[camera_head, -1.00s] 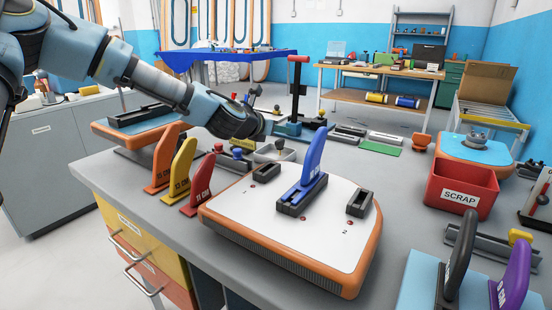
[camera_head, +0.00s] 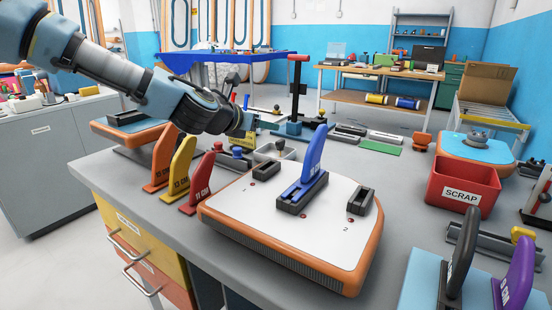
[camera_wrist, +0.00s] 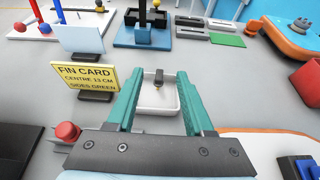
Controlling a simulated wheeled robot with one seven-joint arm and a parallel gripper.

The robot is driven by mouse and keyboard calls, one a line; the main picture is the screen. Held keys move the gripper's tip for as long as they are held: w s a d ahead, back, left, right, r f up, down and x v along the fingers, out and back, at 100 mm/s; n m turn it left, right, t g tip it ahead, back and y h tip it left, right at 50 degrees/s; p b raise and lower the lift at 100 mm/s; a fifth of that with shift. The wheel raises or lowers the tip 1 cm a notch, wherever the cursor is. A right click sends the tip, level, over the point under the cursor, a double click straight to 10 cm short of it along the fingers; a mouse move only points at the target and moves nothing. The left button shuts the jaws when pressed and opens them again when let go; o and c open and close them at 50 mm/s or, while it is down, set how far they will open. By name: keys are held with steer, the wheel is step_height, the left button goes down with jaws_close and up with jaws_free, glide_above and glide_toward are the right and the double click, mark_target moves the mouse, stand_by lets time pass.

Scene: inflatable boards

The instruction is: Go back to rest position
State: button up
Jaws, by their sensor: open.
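My gripper (camera_head: 268,122) hangs above the bench at the upper middle of the head view, behind the row of coloured fins and clear of them. In the wrist view its two teal fingers (camera_wrist: 158,85) are spread apart with nothing held between them. A small white tray (camera_wrist: 157,112) with a knobbed item lies beyond and below the fingers. The blue fin (camera_head: 314,155) stands upright in the black centre box on the white board (camera_head: 285,240), to the right of my gripper and apart from it.
Orange (camera_head: 163,158), yellow (camera_head: 181,168) and red (camera_head: 201,180) fins stand left of the board. A red SCRAP bin (camera_head: 462,184) is at right. Black (camera_head: 460,255) and purple (camera_head: 517,275) fins stand front right. A FIN CARD sign (camera_wrist: 85,77) shows in the wrist view.

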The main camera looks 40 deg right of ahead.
steer(key=shift+v, duration=1.35)
steer(key=shift+r, duration=0.1)
